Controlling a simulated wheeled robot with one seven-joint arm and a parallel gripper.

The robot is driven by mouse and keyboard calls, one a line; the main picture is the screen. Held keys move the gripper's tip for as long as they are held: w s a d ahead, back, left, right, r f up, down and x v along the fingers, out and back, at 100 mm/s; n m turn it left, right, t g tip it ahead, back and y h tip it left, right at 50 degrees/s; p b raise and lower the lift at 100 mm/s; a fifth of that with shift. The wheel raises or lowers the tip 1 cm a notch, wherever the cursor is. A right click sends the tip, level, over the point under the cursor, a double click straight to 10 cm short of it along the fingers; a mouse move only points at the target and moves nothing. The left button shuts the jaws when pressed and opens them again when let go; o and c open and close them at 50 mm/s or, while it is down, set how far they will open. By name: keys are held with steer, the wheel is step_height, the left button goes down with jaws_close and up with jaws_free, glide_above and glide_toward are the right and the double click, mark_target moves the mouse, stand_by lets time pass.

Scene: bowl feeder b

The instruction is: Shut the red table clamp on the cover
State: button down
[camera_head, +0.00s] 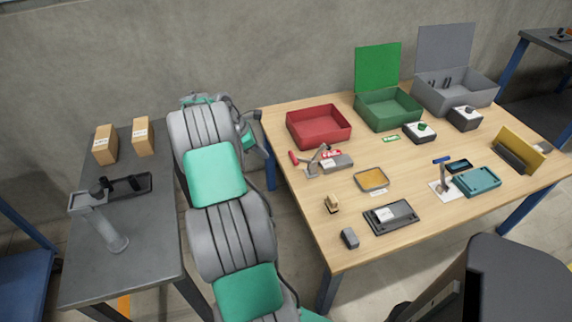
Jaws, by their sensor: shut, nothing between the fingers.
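The red table clamp (311,161) stands near the left edge of the wooden table, behind the middle. Its red handle (294,158) points out to the left, and its metal arm appears raised. A small grey block (339,162), perhaps the cover, lies just right of the clamp, with a red label behind it. I cannot tell whether the clamp touches the block. My gripper (256,118) is partly hidden behind my grey and green arm, left of the wooden table and apart from the clamp. It is shut and empty; its fingertips are hard to make out.
A red bin (319,126) stands behind the clamp. A yellow-filled tray (371,180) and a dark device (391,217) lie nearer the front. A blue-handled clamp (443,176) stands beside a teal box (477,182). A grey side table (150,225) stands left of my arm.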

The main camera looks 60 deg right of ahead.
steer(key=shift+s+d+f, duration=0.3)
steer(key=shift+s+d, duration=0.05)
steer(key=shift+s, duration=0.1)
steer(key=x, duration=1)
steer(key=r, duration=0.1)
steer(key=s+d+r, duration=0.1)
steer(key=s+r, duration=0.1)
steer(key=shift+d, duration=0.4)
